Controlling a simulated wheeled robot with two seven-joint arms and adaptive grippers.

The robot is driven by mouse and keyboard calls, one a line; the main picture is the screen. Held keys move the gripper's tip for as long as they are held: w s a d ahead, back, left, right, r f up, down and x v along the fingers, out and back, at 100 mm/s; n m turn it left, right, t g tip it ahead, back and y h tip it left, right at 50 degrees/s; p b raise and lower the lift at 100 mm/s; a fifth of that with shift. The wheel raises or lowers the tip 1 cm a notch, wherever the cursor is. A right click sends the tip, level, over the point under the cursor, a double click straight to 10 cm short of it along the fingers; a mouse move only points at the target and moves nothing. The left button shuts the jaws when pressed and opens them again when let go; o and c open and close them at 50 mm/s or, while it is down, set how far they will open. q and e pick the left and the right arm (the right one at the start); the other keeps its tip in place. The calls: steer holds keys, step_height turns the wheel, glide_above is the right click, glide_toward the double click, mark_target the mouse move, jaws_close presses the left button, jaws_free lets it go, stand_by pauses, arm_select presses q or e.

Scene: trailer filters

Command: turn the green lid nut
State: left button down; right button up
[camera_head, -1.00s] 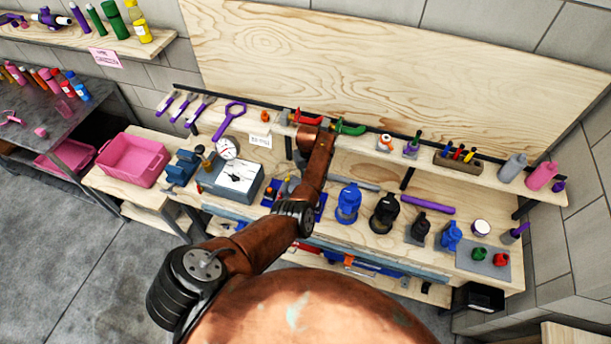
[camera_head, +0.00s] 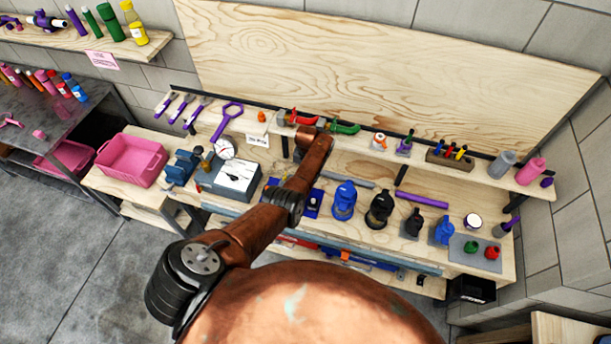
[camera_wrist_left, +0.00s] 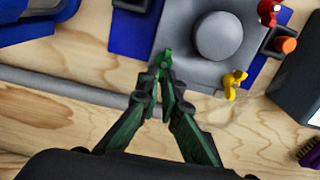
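The green lid nut (camera_wrist_left: 164,56) shows in the left wrist view, at the near left corner of a grey housing (camera_wrist_left: 197,55) with a round dome. My left gripper (camera_wrist_left: 161,82) reaches down to it, its two dark green and black fingers converging with only a narrow gap. The fingertips are at the nut, one on each side of its near end; whether they press on it I cannot tell. In the head view my brown arm hides the gripper and most of the housing. My right gripper is not in view.
A yellow nut (camera_wrist_left: 234,83) and a red nut (camera_wrist_left: 268,12) stand at other corners of the housing. An orange-tipped part (camera_wrist_left: 286,45) lies close to the right. A grey rod (camera_wrist_left: 60,91) lies on the bench at left. Blue and black units (camera_head: 380,206) stand farther right.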

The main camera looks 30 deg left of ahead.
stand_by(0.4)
arm_select(q)
steer(key=c, duration=2.4)
jaws_free()
